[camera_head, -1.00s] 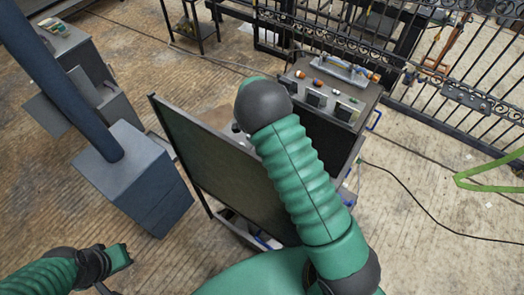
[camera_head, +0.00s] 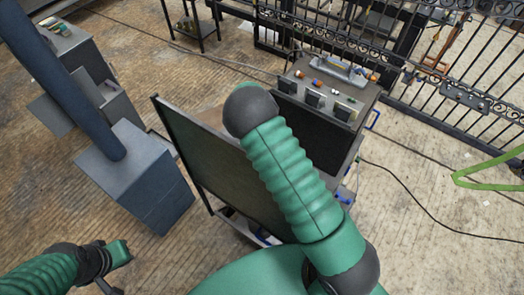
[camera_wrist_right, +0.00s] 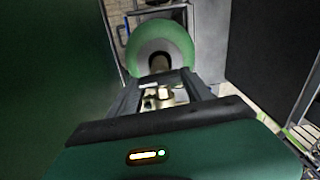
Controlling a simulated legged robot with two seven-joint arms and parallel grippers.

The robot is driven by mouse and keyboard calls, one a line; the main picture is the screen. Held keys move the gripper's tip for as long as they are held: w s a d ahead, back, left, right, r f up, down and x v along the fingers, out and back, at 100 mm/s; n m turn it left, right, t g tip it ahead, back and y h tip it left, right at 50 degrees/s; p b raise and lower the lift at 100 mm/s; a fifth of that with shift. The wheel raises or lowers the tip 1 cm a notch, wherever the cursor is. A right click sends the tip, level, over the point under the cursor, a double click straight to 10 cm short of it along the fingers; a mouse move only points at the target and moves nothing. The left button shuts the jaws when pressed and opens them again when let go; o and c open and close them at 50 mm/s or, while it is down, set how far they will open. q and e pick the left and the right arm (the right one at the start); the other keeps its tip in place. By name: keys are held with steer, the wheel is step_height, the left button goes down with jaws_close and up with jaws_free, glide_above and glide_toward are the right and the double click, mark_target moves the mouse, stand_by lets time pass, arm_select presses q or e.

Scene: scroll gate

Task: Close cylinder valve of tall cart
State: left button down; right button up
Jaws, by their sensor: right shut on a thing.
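In the right wrist view my right gripper (camera_wrist_right: 165,92) is shut on a small pale brass-like part, which I take as the cylinder valve (camera_wrist_right: 163,101). Details of the valve are partly hidden between the fingers. Just beyond it is the rounded green shoulder of a gas cylinder (camera_wrist_right: 160,38) with a dark neck. In the head view a tall dark panelled cart (camera_head: 215,160) stands in the middle. My right arm crosses in front of it and hides the right gripper and cylinder. My left gripper (camera_head: 122,272) is at the lower left, away from the cart, its jaw state unclear.
A bench cart (camera_head: 352,92) with tools and small boxes stands behind my right arm. A blue-grey stove-like box (camera_head: 140,185) with a pipe is at left. An ornate metal gate (camera_head: 465,95) spans the back right. A dark cable (camera_head: 415,210) crosses the open floor at right.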

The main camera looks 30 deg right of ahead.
steer(key=shift+w+r+m, duration=0.15)
steer(key=shift+w+m, duration=0.15)
steer(key=shift+m, duration=0.3)
steer(key=o, duration=1.1)
steer(key=shift+c, duration=0.2)
steer(key=shift+o, duration=1.5)
